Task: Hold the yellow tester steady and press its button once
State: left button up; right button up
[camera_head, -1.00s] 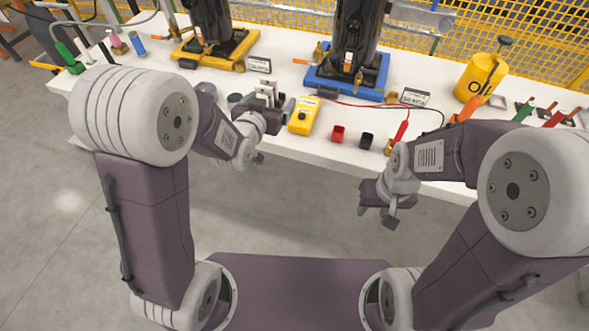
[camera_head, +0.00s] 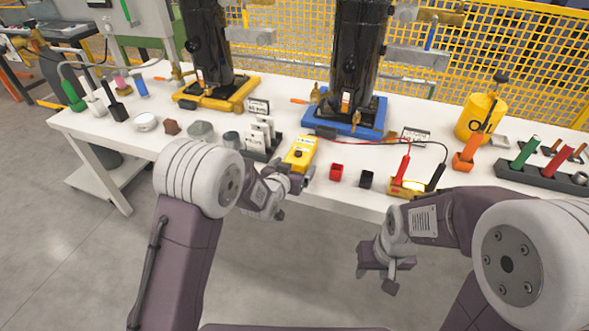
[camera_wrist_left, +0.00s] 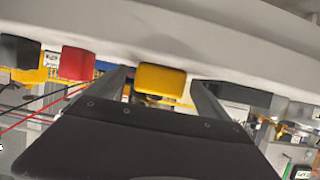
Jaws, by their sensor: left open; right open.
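The yellow tester (camera_head: 300,151) lies on the white table near its front edge, with a dark round button on its upper face. My left gripper (camera_head: 298,183) is open at the table's front edge, just in front of the tester's near end. In the left wrist view the tester's yellow end (camera_wrist_left: 161,79) shows between the two spread fingers (camera_wrist_left: 160,92); whether they touch it I cannot tell. My right gripper (camera_head: 385,275) is open and empty, in front of the table and below its top.
A stand with white cards (camera_head: 262,137) is close on the left. A blue compressor base (camera_head: 346,118) is behind.

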pick_arm(q)
jog(key=shift+w+d+f, duration=0.15)
jog(key=shift+w+f, duration=0.1)
jog(key=shift+w, duration=0.3)
jog(key=c, duration=1.8)
jog(key=shift+c, duration=0.2)
pick_arm(e)
jog(key=shift+f, duration=0.1)
grip_shut()
dwell(0.4)
